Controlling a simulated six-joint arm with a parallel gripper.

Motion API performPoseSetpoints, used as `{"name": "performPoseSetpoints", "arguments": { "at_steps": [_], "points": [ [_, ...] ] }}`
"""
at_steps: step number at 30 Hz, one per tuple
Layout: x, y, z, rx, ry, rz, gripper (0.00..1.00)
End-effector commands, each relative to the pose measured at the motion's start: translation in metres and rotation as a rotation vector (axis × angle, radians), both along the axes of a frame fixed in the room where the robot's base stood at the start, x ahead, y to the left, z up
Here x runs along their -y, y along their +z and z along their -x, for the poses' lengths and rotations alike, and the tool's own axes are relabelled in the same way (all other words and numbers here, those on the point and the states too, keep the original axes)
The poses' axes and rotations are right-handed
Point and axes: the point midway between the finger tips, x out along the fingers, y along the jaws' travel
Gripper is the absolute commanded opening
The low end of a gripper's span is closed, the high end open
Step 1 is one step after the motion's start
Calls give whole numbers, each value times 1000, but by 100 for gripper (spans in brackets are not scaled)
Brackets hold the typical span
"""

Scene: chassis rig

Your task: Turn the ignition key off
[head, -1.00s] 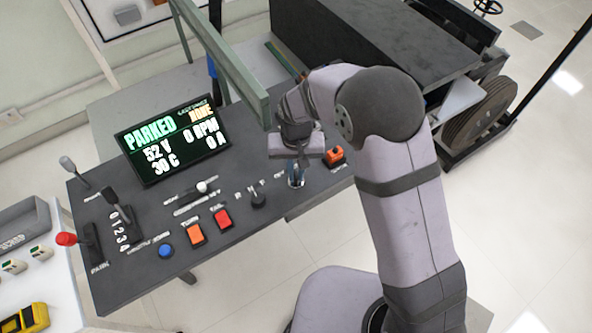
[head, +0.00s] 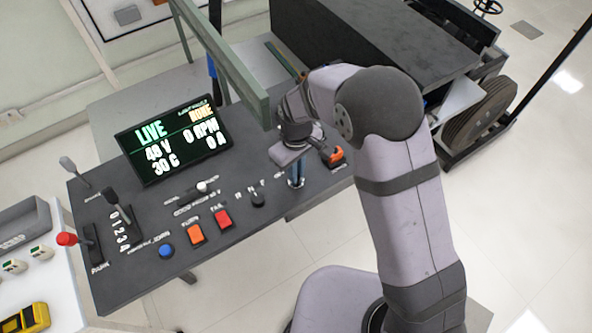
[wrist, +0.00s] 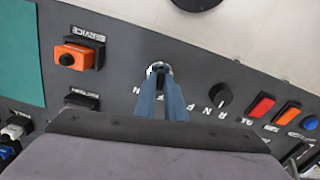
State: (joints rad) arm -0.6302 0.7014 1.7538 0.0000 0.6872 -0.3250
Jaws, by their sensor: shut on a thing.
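The ignition key switch (wrist: 158,70) shows in the wrist view as a silvery round barrel on the dark panel. My gripper (wrist: 160,77) has its two blue fingers close together over the barrel, shut on the key, which the fingertips mostly hide. In the head view my gripper (head: 296,182) reaches down to the right part of the panel, and the key is hidden there. The display (head: 175,138) reads LIVE, 0 RPM and 0 A.
An orange service plug (wrist: 78,56) is close to the gripper. A black rotary knob (wrist: 220,95) marked with letters, a red button (head: 222,218) and an orange button (head: 196,235) are on the other side. A greenish frame bar (head: 225,65) stands behind the panel.

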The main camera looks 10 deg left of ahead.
Motion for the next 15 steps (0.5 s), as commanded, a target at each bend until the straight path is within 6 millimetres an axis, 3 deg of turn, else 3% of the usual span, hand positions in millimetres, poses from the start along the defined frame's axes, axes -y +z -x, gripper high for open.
{"name": "performPoseSetpoints", "arguments": {
  "at_steps": [15],
  "points": [
    [-1,1,-1,3,325,-2,0]
  ]
}}
